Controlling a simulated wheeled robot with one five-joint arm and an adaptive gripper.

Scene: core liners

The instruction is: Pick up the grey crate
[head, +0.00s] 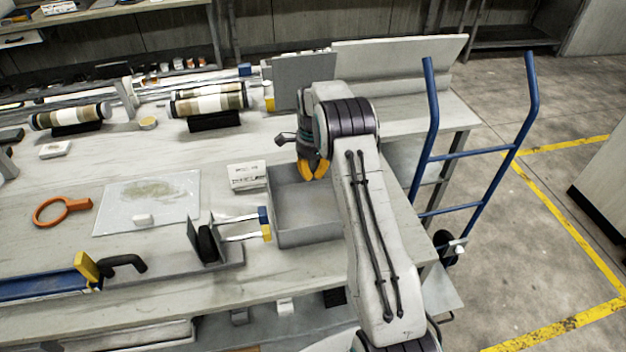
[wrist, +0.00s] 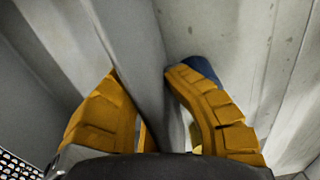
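The grey crate (head: 305,233) is an open, shallow box standing on the workbench, right of its middle. It looks empty where I can see inside. My gripper (head: 314,172) points down at the crate's far side, with its yellow fingers at the far wall. In the wrist view, a grey crate wall (wrist: 145,55) runs between the two yellow fingers of my gripper (wrist: 143,75). The fingertips are close to either side of the wall. I cannot tell whether they press on it. My arm hides the crate's right side.
A small white box (head: 247,176) stands close to the crate's left side. A clamp-like tool with a yellow-and-blue end (head: 265,224) is also close on the left. A grey panel (head: 305,80) stands behind. A blue hand truck (head: 478,150) stands right of the bench (head: 60,215).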

